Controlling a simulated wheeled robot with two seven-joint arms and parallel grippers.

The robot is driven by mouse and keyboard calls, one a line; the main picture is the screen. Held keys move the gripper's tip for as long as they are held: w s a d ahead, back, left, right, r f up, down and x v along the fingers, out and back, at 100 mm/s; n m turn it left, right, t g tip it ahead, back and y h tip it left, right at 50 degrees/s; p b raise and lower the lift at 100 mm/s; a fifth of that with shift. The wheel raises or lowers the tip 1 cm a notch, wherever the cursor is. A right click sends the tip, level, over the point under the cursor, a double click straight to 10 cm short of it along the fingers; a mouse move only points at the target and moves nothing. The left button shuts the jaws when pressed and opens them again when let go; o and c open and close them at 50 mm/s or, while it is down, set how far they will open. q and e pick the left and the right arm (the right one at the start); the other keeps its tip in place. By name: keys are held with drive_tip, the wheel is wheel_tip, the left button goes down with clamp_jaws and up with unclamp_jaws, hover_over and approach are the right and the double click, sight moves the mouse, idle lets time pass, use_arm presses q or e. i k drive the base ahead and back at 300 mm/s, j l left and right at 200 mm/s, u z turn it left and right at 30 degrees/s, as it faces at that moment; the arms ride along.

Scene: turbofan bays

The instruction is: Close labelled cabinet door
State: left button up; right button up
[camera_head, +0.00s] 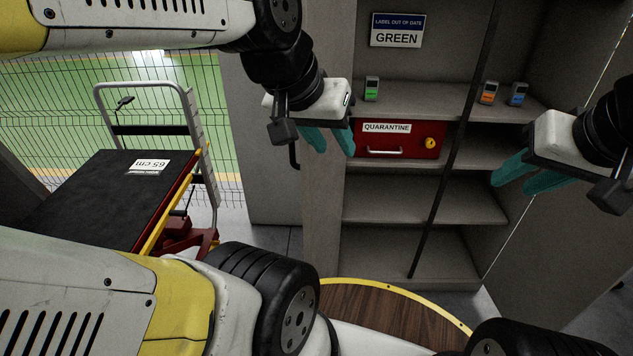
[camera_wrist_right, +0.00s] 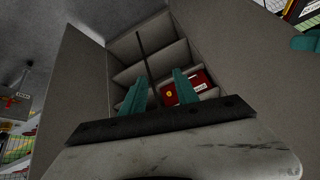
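The grey cabinet (camera_head: 470,200) stands open ahead, with shelves and a dark upright bar. A sign inside it (camera_head: 397,30) reads "LABEL OUT OF DATE" and "GREEN". A grey door panel (camera_head: 265,185) stands open at its left, with a dark handle by my left gripper. Another open door (camera_head: 555,255) is at its right, partly behind my right gripper. My left gripper (camera_head: 330,140) is open and empty before the cabinet's left side. My right gripper (camera_head: 522,177) is open and empty at the right; its fingers (camera_wrist_right: 158,92) are apart in the wrist view. I see no contact with either door.
A red QUARANTINE drawer (camera_head: 400,140) sits in the cabinet. Green (camera_head: 372,88), orange (camera_head: 488,92) and blue (camera_head: 518,94) devices stand on the shelf above. A dark-topped cart (camera_head: 95,195) is at left before a mesh fence (camera_head: 50,100). A round wooden surface (camera_head: 390,315) with yellow rim lies in front.

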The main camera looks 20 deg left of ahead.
sight(330, 25)
drive_tip(key=j+z, duration=0.3)
drive_tip(key=j, duration=1)
drive_tip(key=k+z, duration=0.1)
drive_tip(key=k, duration=0.3)
drive_tip(key=k+j, duration=0.4)
drive_tip(key=k, duration=0.15)
